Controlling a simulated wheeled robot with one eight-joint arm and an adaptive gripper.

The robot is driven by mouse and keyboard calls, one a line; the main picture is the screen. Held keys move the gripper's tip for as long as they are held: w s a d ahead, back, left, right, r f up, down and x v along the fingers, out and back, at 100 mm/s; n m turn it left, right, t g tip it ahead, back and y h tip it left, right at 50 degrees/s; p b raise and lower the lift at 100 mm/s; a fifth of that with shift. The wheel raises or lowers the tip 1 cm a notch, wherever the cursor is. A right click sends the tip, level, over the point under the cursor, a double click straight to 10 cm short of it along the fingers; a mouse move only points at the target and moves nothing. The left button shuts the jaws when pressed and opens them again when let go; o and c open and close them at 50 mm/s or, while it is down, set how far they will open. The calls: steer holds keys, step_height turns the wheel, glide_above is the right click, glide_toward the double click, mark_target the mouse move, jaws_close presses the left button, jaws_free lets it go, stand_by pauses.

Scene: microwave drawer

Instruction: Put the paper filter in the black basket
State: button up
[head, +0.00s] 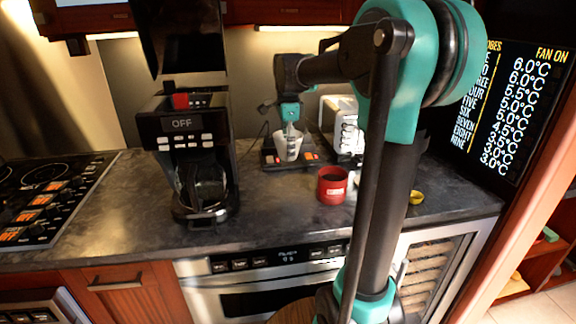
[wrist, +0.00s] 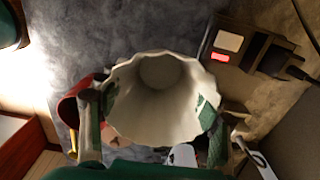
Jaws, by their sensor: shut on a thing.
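The paper filter (head: 287,147) is a pale, fluted cup held mouth up in my gripper (head: 290,118). In the wrist view the filter (wrist: 160,100) shows from above, open and empty, between the two fingers of my gripper (wrist: 152,125). My gripper is shut on its wall. The filter is in front of a low black device on the counter; I cannot tell whether it touches it. The black coffee maker (head: 183,127) stands to the left, marked OFF, with a glass carafe (head: 203,187) in it. I cannot make out the black basket for certain.
A red mug (head: 332,186) stands right of the filter, near my arm. The low black device (head: 270,158) has orange buttons. A white toaster (head: 342,122) is behind. A stove (head: 40,190) is far left. The counter between coffee maker and mug is clear.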

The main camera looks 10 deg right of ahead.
step_height(320, 180, up, 11)
glide_above(288, 181)
step_height(288, 181, down, 20)
steer(key=shift+r, duration=0.1)
stand_by(0.8)
steer(key=o, duration=0.7)
